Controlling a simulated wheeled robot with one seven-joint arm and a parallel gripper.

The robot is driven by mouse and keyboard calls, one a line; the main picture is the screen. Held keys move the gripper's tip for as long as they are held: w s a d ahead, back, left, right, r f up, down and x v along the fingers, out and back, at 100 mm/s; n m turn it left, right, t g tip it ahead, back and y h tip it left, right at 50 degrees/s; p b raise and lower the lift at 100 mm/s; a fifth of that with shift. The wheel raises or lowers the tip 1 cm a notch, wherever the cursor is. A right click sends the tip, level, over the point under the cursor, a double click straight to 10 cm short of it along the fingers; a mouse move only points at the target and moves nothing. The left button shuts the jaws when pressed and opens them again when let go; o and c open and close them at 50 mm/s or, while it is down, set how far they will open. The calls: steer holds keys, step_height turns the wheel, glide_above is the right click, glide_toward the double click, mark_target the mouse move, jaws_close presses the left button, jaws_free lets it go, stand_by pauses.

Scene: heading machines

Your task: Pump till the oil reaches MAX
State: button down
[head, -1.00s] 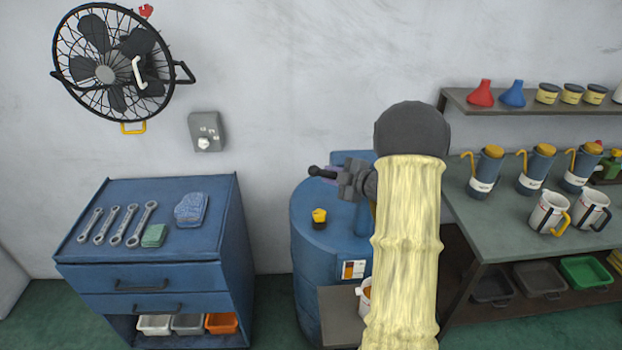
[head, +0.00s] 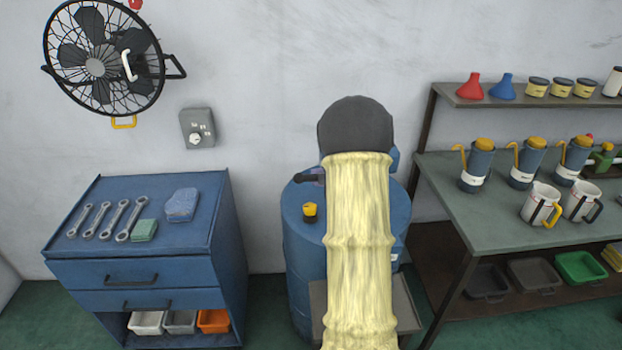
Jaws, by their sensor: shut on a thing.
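The blue drum (head: 303,255) stands in the middle of the head view, with a yellow-and-black cap (head: 310,211) on its top. A dark handle end (head: 305,178), seemingly the pump's, sticks out left of my arm above the drum. My dark wrist and pale yellow sleeve cover the rest of the pump. My gripper is hidden behind them. A grey stand (head: 405,305) shows on both sides of my sleeve in front of the drum. Any measure on it, its oil level and the MAX mark are hidden.
A blue tool cabinet (head: 140,258) with wrenches stands left. A workbench (head: 480,215) with oil cans and white measures stands right, under a shelf (head: 480,101). A fan (head: 100,60) and a grey switch box (head: 197,128) are on the wall. Floor shows between cabinet and drum.

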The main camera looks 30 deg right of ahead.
steer(key=shift+w+a+r, duration=0.15)
steer(key=shift+w+a, duration=0.15)
steer(key=shift+a, duration=0.1)
steer(key=c, duration=1.5)
jaws_free()
steer(key=shift+o, duration=1)
steer(key=shift+w+f, duration=0.25)
steer(key=shift+f, duration=0.05)
steer(key=b+v, duration=0.2)
steer(key=v, duration=1.6)
steer(key=shift+d, duration=0.3)
